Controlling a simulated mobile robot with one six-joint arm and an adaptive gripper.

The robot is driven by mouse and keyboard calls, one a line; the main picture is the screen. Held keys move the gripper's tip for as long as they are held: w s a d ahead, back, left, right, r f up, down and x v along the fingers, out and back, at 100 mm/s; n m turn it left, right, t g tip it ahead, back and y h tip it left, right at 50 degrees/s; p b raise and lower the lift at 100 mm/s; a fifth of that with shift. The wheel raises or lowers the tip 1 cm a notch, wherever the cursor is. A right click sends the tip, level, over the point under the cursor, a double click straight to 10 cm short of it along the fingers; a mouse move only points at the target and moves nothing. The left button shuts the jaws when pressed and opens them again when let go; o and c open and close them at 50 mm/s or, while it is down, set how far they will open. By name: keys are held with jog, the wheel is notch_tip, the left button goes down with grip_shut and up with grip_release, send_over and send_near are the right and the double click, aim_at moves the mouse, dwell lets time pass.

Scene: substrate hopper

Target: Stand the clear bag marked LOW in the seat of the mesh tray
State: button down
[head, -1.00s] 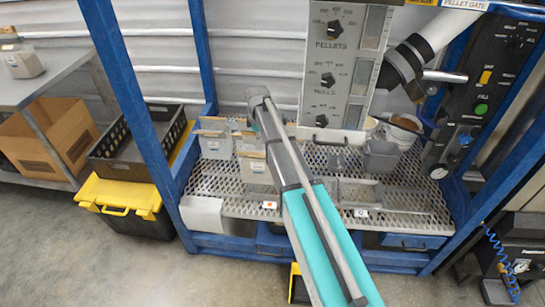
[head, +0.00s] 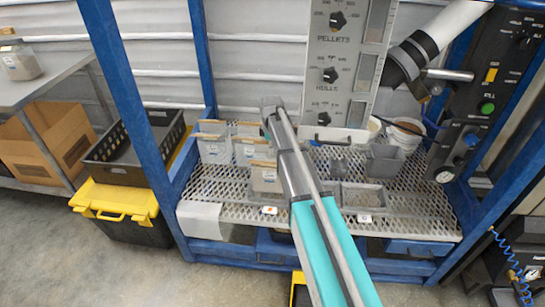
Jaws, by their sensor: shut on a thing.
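A clear bag (head: 267,180) with a tan top strip and pale contents shows just left of my arm, above the front part of the mesh tray (head: 225,186). Its right side is behind my arm, and its marking is too small to read. My gripper's jaws are hidden behind my arm; the bag has shifted along with the arm, as a held bag does. Two similar bags, one at the left (head: 213,148) and one beside it (head: 249,151), stand further back on the mesh. A small white label (head: 269,210) is on the tray's front edge below the front bag.
A shallow grey bin (head: 363,197) and a grey cup (head: 384,161) stand on the mesh right of my arm. The control panel (head: 340,60) hangs behind. Blue posts (head: 128,110) flank the tray. Bare mesh lies left of the front bag.

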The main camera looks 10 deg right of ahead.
jog(key=shift+w+d+f+b, duration=0.1)
jog(key=shift+d+f+b, duration=0.35)
jog(key=shift+f+b, duration=1.6)
jog(key=c, duration=0.8)
grip_release()
jog(key=shift+o, duration=0.2)
jog(key=shift+r, duration=0.15)
notch_tip(320, 180, up, 7)
jog(key=p, duration=0.7)
jog(key=shift+r+p, duration=0.2)
jog(key=shift+p, duration=0.1)
